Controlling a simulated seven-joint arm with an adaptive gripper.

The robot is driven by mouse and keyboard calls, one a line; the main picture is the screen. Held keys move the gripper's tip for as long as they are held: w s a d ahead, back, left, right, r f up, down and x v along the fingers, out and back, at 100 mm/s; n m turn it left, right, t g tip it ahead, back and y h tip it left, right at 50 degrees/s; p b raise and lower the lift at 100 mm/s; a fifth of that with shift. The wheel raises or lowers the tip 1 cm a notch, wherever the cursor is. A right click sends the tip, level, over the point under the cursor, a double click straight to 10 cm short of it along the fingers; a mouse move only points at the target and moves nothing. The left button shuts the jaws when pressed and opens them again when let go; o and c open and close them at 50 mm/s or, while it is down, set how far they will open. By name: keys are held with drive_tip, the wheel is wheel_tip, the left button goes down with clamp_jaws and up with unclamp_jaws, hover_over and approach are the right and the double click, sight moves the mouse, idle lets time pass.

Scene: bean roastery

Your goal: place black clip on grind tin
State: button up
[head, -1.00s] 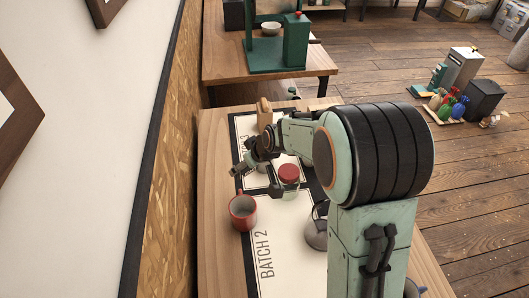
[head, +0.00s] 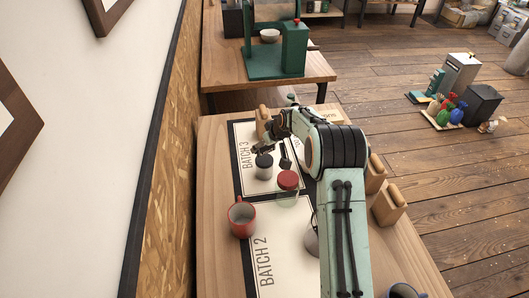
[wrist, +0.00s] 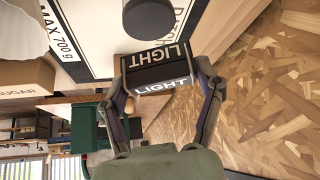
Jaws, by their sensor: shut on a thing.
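My gripper (wrist: 163,72) is shut on a black clip (wrist: 158,70) lettered "LIGHT", which sits between the two fingers in the wrist view. In the head view my gripper (head: 263,149) is over the far part of the table, and the clip is hard to make out there. A jar-like container with a dark round lid (head: 264,161) stands just below my gripper in the picture. A dark round top (wrist: 150,18) shows beyond the clip in the wrist view, apart from it. I cannot tell for certain which container is the grind tin.
A red-lidded jar (head: 288,181) stands close to the dark-lidded one. A red mug (head: 242,218) stands nearer on the left. Wooden blocks (head: 388,205) are on the right edge. A box marked "SUGAR" (wrist: 22,88) shows in the wrist view.

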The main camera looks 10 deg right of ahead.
sight(267, 151)
drive_tip(key=shift+w+f, duration=0.45)
drive_tip(key=shift+f, duration=1.6)
drive_tip(key=o, duration=0.8)
drive_tip(key=shift+f, duration=0.1)
